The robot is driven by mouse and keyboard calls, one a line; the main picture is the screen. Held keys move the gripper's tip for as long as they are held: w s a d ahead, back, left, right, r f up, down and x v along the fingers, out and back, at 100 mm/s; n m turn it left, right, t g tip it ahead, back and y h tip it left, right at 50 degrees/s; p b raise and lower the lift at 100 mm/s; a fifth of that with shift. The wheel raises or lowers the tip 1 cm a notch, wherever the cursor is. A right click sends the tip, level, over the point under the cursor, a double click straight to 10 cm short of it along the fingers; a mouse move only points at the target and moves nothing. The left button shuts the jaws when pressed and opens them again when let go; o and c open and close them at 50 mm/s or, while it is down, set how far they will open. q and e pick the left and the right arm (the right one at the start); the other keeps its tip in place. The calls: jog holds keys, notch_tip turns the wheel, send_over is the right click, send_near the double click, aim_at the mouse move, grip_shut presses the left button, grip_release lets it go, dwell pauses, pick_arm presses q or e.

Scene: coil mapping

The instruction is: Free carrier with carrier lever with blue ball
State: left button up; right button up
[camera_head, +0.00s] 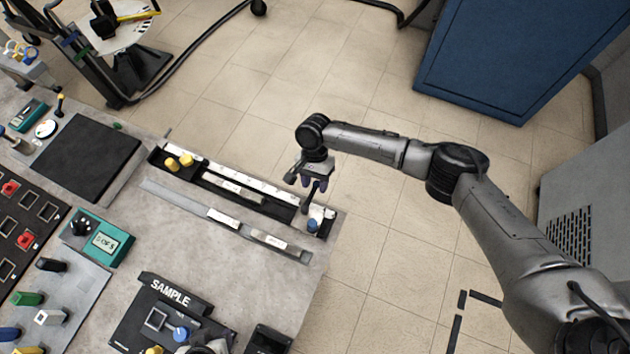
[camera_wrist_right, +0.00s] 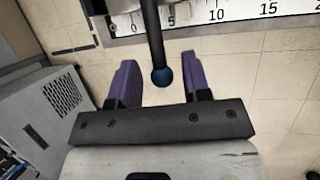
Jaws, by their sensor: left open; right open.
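The carrier lever shows in the right wrist view as a black rod (camera_wrist_right: 154,35) ending in a blue ball (camera_wrist_right: 162,77). My right gripper (camera_wrist_right: 163,80) is open, with its two purple fingers on either side of the ball and visible gaps to both. In the head view my right gripper (camera_head: 314,183) is above the right end of the rail, near a dark rod. The carrier there is partly hidden by the gripper, so its exact shape is unclear. A blue knob (camera_head: 312,225) shows at that end.
A ruler strip (camera_wrist_right: 215,15) runs along the rail, which has yellow knobs (camera_head: 179,162) at its far end. A SAMPLE block (camera_head: 170,310) and a teal meter (camera_head: 104,240) stand on the table. Open floor lies beyond the right table edge; a blue cabinet (camera_head: 520,55) stands behind.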

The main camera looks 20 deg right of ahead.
grip_shut()
dwell(0.5)
